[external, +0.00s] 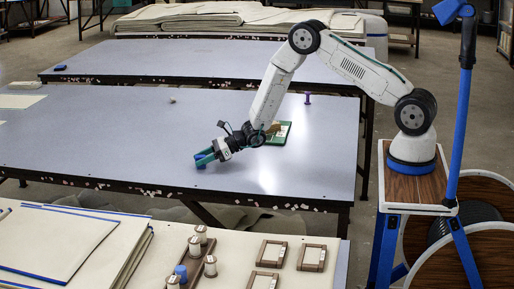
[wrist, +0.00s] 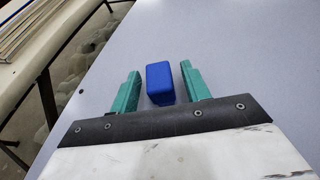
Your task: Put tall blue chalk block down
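The tall blue chalk block (wrist: 160,80) is between the two green fingers of my gripper (wrist: 161,68) in the wrist view. Grey table shows between the block and each finger, so the gripper is open around it without gripping. In the external view the block (external: 200,164) is at the fingertips of my gripper (external: 205,156), near the front of the grey table (external: 110,130). It seems to rest on the tabletop, though its base is partly hidden by the fingers.
A green-edged board (external: 283,131) and a purple peg (external: 307,98) are on the table to the right. The table's front edge is close to the block. A bench with cream cloth (external: 50,240), spools (external: 201,234) and small wooden frames (external: 312,257) stands in front.

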